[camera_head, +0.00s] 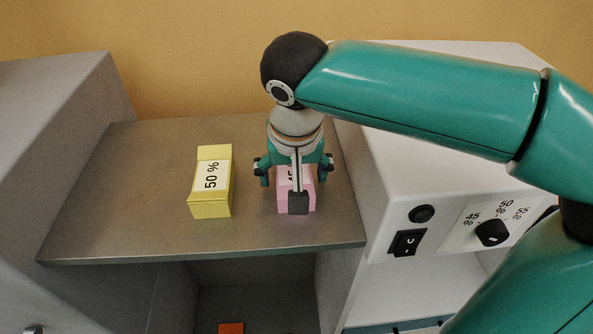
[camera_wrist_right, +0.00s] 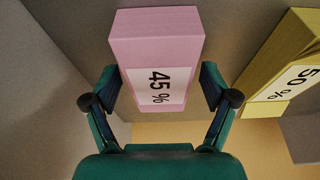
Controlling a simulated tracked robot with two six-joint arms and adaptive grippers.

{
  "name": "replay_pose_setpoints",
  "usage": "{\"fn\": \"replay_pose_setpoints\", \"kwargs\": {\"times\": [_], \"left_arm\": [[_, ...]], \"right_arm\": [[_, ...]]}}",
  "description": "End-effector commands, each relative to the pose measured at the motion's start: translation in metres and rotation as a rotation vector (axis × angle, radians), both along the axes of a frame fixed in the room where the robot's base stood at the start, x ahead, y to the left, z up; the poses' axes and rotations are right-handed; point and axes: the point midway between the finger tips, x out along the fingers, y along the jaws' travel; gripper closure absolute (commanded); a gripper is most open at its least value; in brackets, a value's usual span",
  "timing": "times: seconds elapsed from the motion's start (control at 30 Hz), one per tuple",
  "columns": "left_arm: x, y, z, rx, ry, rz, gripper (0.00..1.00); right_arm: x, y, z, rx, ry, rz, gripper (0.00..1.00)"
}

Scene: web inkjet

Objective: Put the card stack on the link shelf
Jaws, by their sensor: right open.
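A pink card stack (camera_wrist_right: 156,40) with a "45 %" label lies on the grey shelf (camera_head: 140,235); in the head view the stack (camera_head: 283,206) is partly hidden by my gripper. A yellow card stack (camera_head: 210,182) labelled "50 %" lies to its left on the same shelf, and it also shows at the right of the right wrist view (camera_wrist_right: 285,65). My right gripper (camera_head: 295,172) is directly above the pink stack. Its fingers (camera_wrist_right: 163,97) are open, one on each side of the stack. Whether they touch it I cannot tell. My left gripper is not in view.
A white machine (camera_head: 385,215) stands at right with a knob (camera_head: 492,233) marked 45, 50 and 55 % and a rocker switch (camera_head: 407,243). A grey housing (camera_head: 60,120) bounds the shelf at left. An orange thing (camera_head: 231,328) lies below the shelf. Shelf room is free around the yellow stack.

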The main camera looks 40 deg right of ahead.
Motion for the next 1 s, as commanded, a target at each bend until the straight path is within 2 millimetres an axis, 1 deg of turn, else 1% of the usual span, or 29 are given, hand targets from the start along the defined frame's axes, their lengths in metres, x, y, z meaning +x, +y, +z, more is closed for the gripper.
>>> {"fn": "replay_pose_setpoints", "kwargs": {"times": [0.17, 0.27, 0.33, 0.47, 0.7, 0.8, 0.9, 1.0], "left_arm": [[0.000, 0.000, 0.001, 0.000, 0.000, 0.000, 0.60], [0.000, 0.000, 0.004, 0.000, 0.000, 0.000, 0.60], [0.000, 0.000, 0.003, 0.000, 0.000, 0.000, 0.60], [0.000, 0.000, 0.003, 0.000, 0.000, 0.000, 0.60], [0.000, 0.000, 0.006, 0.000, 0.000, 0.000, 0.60], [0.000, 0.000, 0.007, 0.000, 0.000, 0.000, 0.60], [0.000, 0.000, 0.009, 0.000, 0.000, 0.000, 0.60], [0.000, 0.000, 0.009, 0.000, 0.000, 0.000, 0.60]], "right_arm": [[0.000, 0.000, 0.001, 0.000, 0.000, -0.001, 0.15], [0.000, 0.000, 0.005, 0.000, 0.000, -0.001, 0.15], [-0.001, 0.001, 0.011, 0.000, -0.004, 0.000, 0.15], [-0.006, 0.004, 0.030, 0.001, -0.006, 0.000, 0.15], [-0.019, 0.012, 0.078, 0.001, -0.005, 0.001, 0.15], [-0.024, 0.015, 0.095, 0.001, -0.004, 0.000, 0.15], [-0.027, 0.017, 0.108, 0.000, -0.002, -0.001, 0.15], [-0.029, 0.018, 0.114, -0.001, 0.000, -0.001, 0.15]]}}
